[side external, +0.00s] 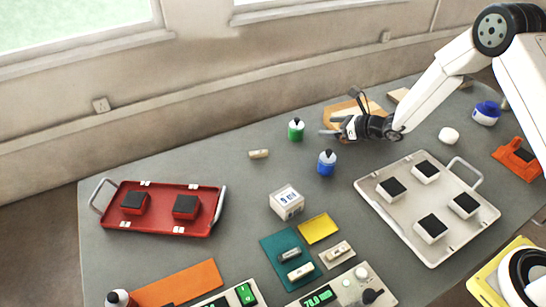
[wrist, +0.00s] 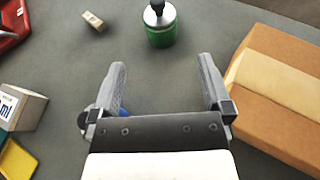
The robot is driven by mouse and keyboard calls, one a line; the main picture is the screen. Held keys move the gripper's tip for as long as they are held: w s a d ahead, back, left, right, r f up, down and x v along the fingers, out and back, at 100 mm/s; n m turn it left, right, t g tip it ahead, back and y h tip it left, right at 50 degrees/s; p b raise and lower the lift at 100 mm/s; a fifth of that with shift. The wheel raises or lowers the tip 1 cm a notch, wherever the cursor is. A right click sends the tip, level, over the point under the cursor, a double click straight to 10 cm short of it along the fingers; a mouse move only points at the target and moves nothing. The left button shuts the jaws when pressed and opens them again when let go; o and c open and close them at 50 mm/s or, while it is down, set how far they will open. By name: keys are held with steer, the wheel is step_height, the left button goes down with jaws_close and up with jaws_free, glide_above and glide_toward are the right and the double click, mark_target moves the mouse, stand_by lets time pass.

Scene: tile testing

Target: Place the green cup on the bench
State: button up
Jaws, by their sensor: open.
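The green cup (side external: 296,129) is a small green container with a black top and stands upright on the grey bench (side external: 240,185). In the wrist view the green cup (wrist: 161,28) is at the top centre, ahead of my fingertips and apart from them. My gripper (side external: 326,132) is to the right of the cup in the side view. My gripper (wrist: 164,72) is open, with only bare bench between its fingers.
A blue bottle (side external: 327,163) stands near my gripper. A cardboard box (wrist: 285,85) lies to the right in the wrist view. A red tray (side external: 165,222) and a white tray (side external: 400,215) hold dark-topped blocks. The bench left of the green cup is mostly clear.

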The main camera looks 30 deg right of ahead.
steer(key=shift+a, duration=0.1)
stand_by(0.3)
steer(key=shift+s+a+r+n+g+y, duration=0.3)
steer(key=shift+s+a+n, duration=0.1)
steer(key=shift+n, duration=0.1)
steer(key=s+a+n+g, duration=0.1)
steer(key=s+n, duration=0.1)
steer(key=s+a+r+n+g, duration=0.1)
steer(key=s+n, duration=0.1)
steer(key=s+a+r+n+g+y, duration=0.1)
steer(key=s+a+n+g, duration=0.1)
steer(key=shift+s+a, duration=0.1)
steer(key=shift+s, duration=0.2)
steer(key=s+d+r+n+g+h, duration=0.2)
steer(key=s+n+h, duration=0.2)
steer(key=s+n, duration=0.6)
steer(key=s+d+r+n+g+h, duration=0.2)
steer(key=s+r+n+h, duration=0.1)
steer(key=s+n, duration=0.8)
steer(key=shift+d+r+n+h, duration=0.35)
steer(key=shift+n+h, duration=0.25)
steer(key=shift+n, duration=0.4)
